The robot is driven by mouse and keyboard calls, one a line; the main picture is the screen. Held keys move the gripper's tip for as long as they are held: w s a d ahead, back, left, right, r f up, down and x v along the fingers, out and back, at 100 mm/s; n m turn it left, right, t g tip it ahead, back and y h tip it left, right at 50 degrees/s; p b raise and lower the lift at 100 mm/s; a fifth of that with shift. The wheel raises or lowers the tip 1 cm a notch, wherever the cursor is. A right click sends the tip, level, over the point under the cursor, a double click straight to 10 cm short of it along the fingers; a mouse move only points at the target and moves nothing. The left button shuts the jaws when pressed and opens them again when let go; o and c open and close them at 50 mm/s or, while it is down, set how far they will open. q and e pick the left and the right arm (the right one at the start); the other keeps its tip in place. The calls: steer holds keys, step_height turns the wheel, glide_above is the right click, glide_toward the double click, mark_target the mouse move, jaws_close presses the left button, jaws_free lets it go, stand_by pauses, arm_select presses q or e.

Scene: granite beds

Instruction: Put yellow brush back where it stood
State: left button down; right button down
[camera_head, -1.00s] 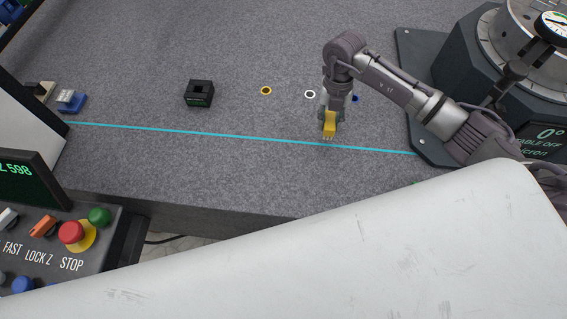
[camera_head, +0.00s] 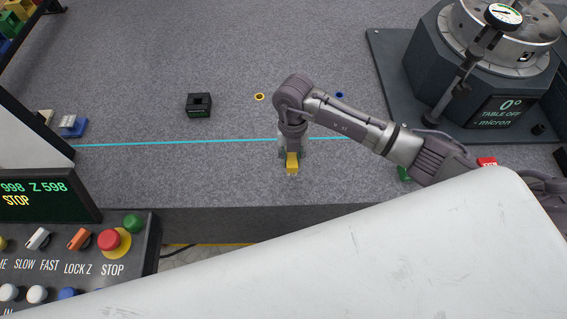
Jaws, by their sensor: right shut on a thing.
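The yellow brush (camera_head: 292,168) is in my right gripper (camera_head: 291,155), which points down and is shut on it. The brush shows just in front of the cyan line (camera_head: 210,141) on the grey granite bed. I cannot tell whether it touches the stone. A yellow ring mark (camera_head: 259,97) lies on the granite to the left of my right arm, and a blue ring mark (camera_head: 339,95) lies to its right. The granite between them is partly hidden by my arm. My left gripper is not in view.
A black block (camera_head: 199,105) with a hole stands at left. A blue-and-white block (camera_head: 73,126) sits farther left. The round turntable (camera_head: 480,70) fills the back right. A control panel (camera_head: 100,240) is at front left. Green (camera_head: 403,173) and red (camera_head: 487,162) things show near my arm.

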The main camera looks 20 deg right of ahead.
steer(key=shift+w+a+f, duration=0.25)
steer(key=shift+a+f, duration=0.05)
steer(key=shift+a, duration=0.15)
steer(key=shift+w+a+f, duration=0.25)
steer(key=shift+a, duration=0.2)
steer(key=shift+f, duration=0.3)
step_height(320, 180, down, 3)
steer(key=shift+f+p, duration=0.15)
steer(key=shift+p, duration=0.2)
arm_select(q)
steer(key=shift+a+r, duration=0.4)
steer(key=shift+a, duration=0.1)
arm_select(e)
steer(key=shift+f, duration=0.2)
steer(key=shift+f, duration=0.2)
steer(key=c, duration=0.8)
jaws_free()
steer(key=shift+c, duration=0.2)
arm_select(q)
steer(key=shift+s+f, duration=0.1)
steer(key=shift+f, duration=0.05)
arm_select(e)
steer(key=shift+r, duration=0.1)
